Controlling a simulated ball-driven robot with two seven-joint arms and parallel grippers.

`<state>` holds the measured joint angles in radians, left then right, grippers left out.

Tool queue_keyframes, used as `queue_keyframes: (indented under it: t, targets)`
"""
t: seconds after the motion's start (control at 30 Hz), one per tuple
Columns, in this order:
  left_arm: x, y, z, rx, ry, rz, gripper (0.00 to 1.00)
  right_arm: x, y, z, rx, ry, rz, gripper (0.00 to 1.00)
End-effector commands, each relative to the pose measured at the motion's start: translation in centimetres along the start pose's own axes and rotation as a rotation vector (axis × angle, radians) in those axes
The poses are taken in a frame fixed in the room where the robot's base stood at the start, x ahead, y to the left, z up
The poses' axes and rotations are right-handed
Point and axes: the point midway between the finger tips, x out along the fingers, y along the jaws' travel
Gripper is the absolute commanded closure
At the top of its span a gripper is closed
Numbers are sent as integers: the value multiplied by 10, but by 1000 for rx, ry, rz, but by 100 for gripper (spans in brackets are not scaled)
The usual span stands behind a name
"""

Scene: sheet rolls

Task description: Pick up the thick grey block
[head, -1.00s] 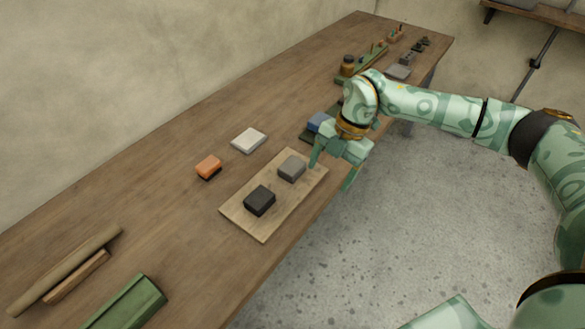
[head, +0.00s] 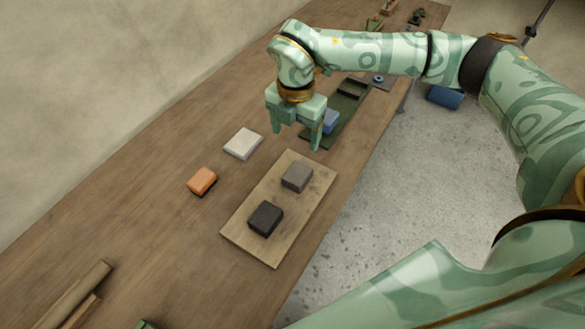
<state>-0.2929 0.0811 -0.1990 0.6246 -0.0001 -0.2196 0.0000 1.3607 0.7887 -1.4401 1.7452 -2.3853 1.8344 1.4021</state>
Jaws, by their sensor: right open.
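The thick grey block (head: 297,177) sits on the far half of a light wooden board (head: 245,237) on the workbench. A black block (head: 265,218) sits on the nearer half of the same board. My right gripper (head: 296,141) is open and empty, pointing down. In the head view its fingers show just beyond the grey block, near the board's far end, apart from the block. Its exact height above the bench is hard to tell. My left gripper is not in view.
A white block (head: 243,144) and an orange block (head: 202,181) lie on the bench left of the board. A blue block (head: 331,121) stands on a dark green tray (head: 346,108) behind the gripper. Brown rolls (head: 72,295) lie at lower left. Bare bench lies between.

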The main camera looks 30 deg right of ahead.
Motion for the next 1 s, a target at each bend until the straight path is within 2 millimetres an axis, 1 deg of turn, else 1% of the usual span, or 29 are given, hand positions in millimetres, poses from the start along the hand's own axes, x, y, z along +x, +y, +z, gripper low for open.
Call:
queue_keyframes:
  t: [0.03,0.1,0.2,0.3,0.4,0.57,0.63,0.8,0.87,0.93,1.0]
  targets:
    - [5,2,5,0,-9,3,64,16,-1,0,0,3,-6,25]
    - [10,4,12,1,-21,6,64,35,-1,0,2,4,-7,25]
    - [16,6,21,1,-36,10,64,60,-1,-1,0,4,-5,25]
    - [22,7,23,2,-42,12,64,80,-1,-1,0,3,-4,25]
    - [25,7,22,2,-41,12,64,92,-1,-1,1,3,-3,25]
    - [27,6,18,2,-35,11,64,100,-2,-1,0,3,-2,25]
    - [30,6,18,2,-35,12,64,107,-4,-1,0,3,-3,25]
    - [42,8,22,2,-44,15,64,136,-10,-2,1,3,-5,25]
    - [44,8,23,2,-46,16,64,145,-9,-2,0,3,-4,25]
    - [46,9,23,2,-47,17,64,149,-9,-2,0,2,-3,25]
    - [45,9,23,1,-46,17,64,149,-9,-2,0,2,-1,25]
